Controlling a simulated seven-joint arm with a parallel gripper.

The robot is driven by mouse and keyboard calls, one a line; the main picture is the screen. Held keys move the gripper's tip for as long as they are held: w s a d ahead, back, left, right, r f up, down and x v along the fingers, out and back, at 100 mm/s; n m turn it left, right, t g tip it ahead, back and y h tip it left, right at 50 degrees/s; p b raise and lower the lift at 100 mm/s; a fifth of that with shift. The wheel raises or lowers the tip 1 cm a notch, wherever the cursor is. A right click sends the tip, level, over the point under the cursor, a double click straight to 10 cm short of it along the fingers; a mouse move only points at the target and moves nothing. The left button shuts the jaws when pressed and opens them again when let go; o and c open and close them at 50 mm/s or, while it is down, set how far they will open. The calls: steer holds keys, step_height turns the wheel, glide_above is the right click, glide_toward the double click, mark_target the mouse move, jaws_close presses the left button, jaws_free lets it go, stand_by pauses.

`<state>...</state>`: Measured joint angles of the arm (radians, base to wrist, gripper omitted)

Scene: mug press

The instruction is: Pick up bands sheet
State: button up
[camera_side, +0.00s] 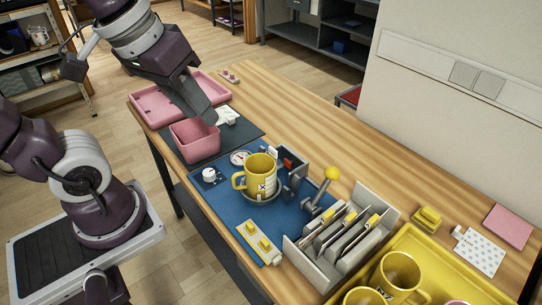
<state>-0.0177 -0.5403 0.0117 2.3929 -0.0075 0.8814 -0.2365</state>
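I cannot pick out the bands sheet by its pattern. A grey rack (291,249) on the table at the lower middle holds several upright grey plates or sheets with yellow tabs (350,218); their faces are mostly hidden. A white dotted sheet (480,252) and a plain pink sheet (508,226) lie flat at the right. My gripper (212,118) is at the far left part of the table, over or just behind a pink bin, well away from the rack and sheets. Its fingertips are too dark and small to read.
A yellow mug (260,178) sits in the press on a blue mat (225,199), with a yellow-knobbed lever (332,173) beside it. The pink bin (196,144) and a pink tray (150,106) are at left. A yellow tray (420,238) holds mugs.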

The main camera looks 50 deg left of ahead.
steer(key=w+a+f+n+g, duration=0.2)
steer(key=w+f+n, duration=0.2)
steer(key=w+n, duration=0.45)
steer(key=n+g, duration=0.3)
steer(key=n, duration=0.3)
glide_above(273, 149)
step_height(273, 149, down, 10)
steer(key=shift+n, duration=0.25)
step_height(273, 149, down, 7)
steer(key=shift+r, duration=0.1)
steer(key=shift+f, duration=0.45)
jaws_close()
